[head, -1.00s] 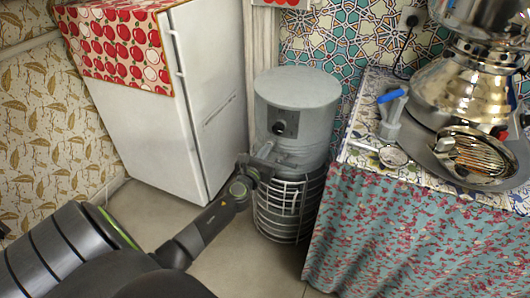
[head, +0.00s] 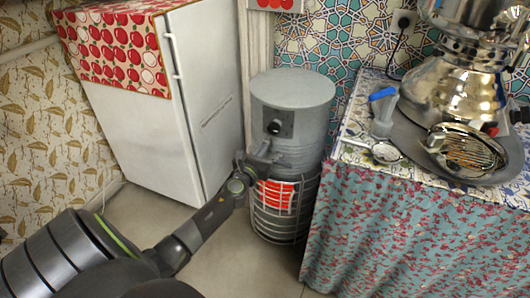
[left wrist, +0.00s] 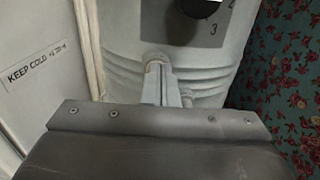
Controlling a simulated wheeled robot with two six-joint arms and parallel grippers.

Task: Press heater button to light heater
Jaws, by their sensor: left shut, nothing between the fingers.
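The heater (head: 293,92) is a grey upright cylinder with a wire cage at its lower part. Its panel holds a round black knob (head: 274,127), which also shows at the top of the left wrist view (left wrist: 200,7) with the numbers 2 and 3 beside it. The heating element (head: 275,194) behind the cage glows red-orange. My left gripper (head: 280,153) is shut and empty, close to the heater's front just below the panel. In the left wrist view its fingers (left wrist: 158,82) point at the heater body below the knob; whether they touch it, I cannot tell.
A white refrigerator (head: 205,100) with an apple-patterned cloth stands to the left. A cloth-covered table (head: 400,230) stands close on the right, with a samovar (head: 450,85) and a blue-handled item (head: 383,105).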

